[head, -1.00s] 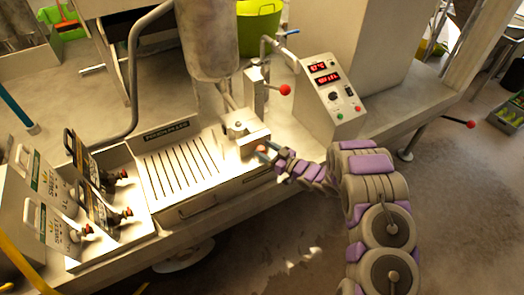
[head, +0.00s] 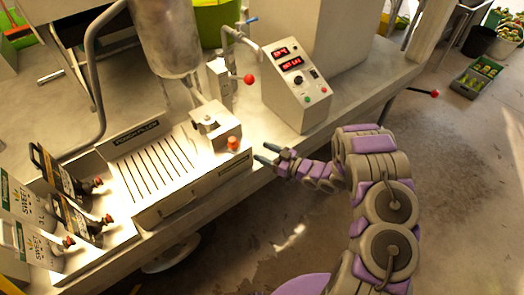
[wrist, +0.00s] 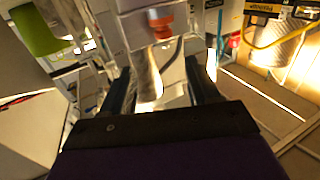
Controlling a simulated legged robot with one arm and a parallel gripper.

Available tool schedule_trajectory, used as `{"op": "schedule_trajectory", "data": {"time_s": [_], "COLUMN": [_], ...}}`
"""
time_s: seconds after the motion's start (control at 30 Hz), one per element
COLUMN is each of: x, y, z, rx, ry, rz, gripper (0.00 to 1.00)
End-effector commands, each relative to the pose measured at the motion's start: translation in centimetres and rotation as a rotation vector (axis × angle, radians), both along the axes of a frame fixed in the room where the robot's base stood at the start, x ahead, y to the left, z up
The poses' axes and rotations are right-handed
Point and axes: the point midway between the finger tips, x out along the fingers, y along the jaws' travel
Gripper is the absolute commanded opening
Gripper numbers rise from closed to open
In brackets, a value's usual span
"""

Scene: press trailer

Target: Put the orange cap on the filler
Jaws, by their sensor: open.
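The orange cap (head: 233,143) sits at the front right corner of the pale filler block (head: 216,125), beside the slotted tray. It also shows, blurred, near the top of the wrist view (wrist: 158,20), beyond the fingers. My gripper (head: 263,153) is open and empty, just right of the cap with a small gap between them. Its two dark fingers point toward the cap. How firmly the cap is seated cannot be told.
A control box (head: 296,85) with red displays stands behind my gripper. A red-knobbed lever (head: 249,79) is behind the filler. Juice pouches (head: 62,178) stand at the left. The slotted tray (head: 155,165) is empty. Open floor lies in front at the right.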

Motion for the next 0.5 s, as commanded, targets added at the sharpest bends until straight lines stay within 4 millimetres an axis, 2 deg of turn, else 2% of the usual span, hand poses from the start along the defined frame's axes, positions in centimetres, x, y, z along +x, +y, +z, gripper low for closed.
{"op": "schedule_trajectory", "data": {"time_s": [0.2, 0.33, 0.43, 0.5], "x": [-0.2, 0.5, 2.0, 3.4], "y": [0.0, -0.8, -2.4, -4.2], "z": [0.0, 0.1, 0.3, 0.6], "rx": [-0.002, -0.044, -0.15, -0.251], "ry": [0.0, 0.006, 0.021, 0.041], "rz": [0.002, -0.018, -0.068, -0.126], "gripper": [0.6, 0.6, 0.6, 0.6]}}
